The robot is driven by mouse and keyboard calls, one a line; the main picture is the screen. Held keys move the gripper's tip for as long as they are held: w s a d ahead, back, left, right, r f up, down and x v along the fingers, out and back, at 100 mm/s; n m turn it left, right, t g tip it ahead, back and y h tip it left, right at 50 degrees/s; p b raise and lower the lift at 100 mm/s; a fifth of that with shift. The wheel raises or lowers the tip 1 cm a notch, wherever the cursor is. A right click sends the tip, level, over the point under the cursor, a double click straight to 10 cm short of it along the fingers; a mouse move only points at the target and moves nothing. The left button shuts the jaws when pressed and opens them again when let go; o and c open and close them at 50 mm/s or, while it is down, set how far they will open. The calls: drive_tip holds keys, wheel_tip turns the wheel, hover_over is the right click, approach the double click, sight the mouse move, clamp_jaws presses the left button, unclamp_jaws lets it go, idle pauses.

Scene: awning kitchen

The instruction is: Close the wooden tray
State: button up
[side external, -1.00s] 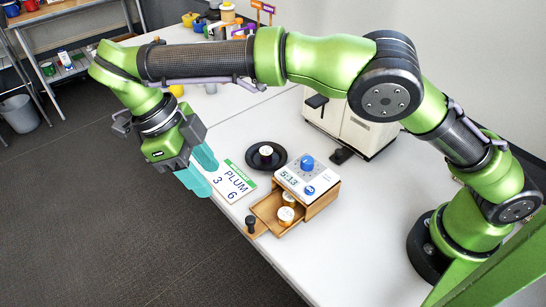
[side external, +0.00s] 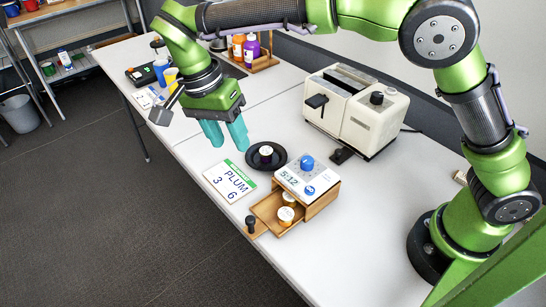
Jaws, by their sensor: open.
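The wooden tray (side external: 266,208) is a drawer pulled out from a wooden box (side external: 321,203) on the white table. It holds small round containers with white tops (side external: 286,215). A dark knob (side external: 250,222) stands at its front end. A white timer panel reading 5:12 with a blue dial (side external: 307,163) sits on top of the box. My gripper (side external: 226,140) has teal fingers pointing down. It is open and empty, above the table, up and to the left of the tray and apart from it.
A PLUM card (side external: 229,181) lies left of the tray. A black plate (side external: 266,157) with a small round item lies behind it. A cream toaster (side external: 355,110) stands behind right. Bottles in a wooden caddy (side external: 254,55) and cups are at the back. The table edge runs close by the tray's front.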

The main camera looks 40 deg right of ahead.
drive_tip(key=s+d+r+n+t+y, duration=0.2)
drive_tip(key=s+d, duration=0.5)
drive_tip(key=d, duration=0.4)
drive_tip(key=s+d+r+n+t+y, duration=0.2)
drive_tip(key=s+d+n+t, duration=0.4)
drive_tip(key=d, duration=0.4)
drive_tip(key=shift+s+d+r+n+t, duration=0.4)
drive_tip(key=shift+s+r+n, duration=0.2)
drive_tip(key=shift+s+r, duration=0.4)
drive_tip(key=shift+s+f, duration=0.1)
